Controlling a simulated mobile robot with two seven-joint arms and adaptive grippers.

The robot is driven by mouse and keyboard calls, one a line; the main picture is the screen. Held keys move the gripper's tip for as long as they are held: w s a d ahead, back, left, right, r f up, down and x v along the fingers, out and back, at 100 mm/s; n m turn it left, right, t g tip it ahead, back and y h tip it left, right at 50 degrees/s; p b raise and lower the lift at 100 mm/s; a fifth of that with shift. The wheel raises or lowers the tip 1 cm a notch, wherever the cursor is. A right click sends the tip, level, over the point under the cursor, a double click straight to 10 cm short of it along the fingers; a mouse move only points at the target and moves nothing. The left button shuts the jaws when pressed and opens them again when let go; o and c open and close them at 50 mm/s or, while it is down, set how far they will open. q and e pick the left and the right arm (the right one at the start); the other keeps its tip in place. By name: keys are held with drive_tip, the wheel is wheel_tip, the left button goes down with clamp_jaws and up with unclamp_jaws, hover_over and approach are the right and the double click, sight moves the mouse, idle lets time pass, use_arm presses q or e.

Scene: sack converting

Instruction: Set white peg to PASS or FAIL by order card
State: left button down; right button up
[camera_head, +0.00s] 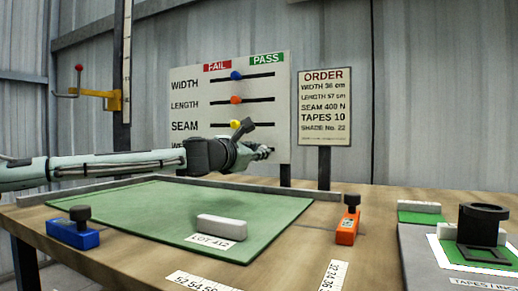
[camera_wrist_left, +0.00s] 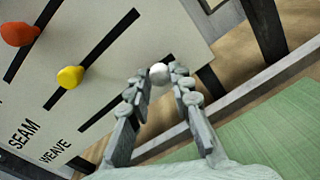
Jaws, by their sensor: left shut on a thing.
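The sign board (camera_head: 190,105) has FAIL at top left, PASS at top right and rows WIDTH, LENGTH, SEAM and a partly covered WEAVE. The white peg (camera_wrist_left: 159,73) shows between the fingertips of my left gripper (camera_wrist_left: 163,82) in the left wrist view, toward the PASS side of the WEAVE slot. In the head view my left gripper (camera_head: 264,151) covers that row. It is shut on the white peg. The order card (camera_head: 324,105) reads width 36 cm, length 57 cm, seam 400 N, tapes 10, shade No. 22. My right gripper is out of view.
Blue (camera_head: 236,76), orange (camera_head: 235,100) and yellow (camera_head: 235,124) pegs sit in the rows above. A green mat (camera_head: 150,215) holds a white block (camera_head: 222,227) by the LOT 412 label. Blue (camera_head: 72,234) and orange (camera_head: 347,227) clamp-like pieces stand at its sides.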

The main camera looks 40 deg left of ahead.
use_arm(q)
drive_tip(key=shift+d, duration=0.2)
drive_tip(key=c, duration=1.3)
unclamp_jaws()
drive_tip(key=shift+v, duration=6)
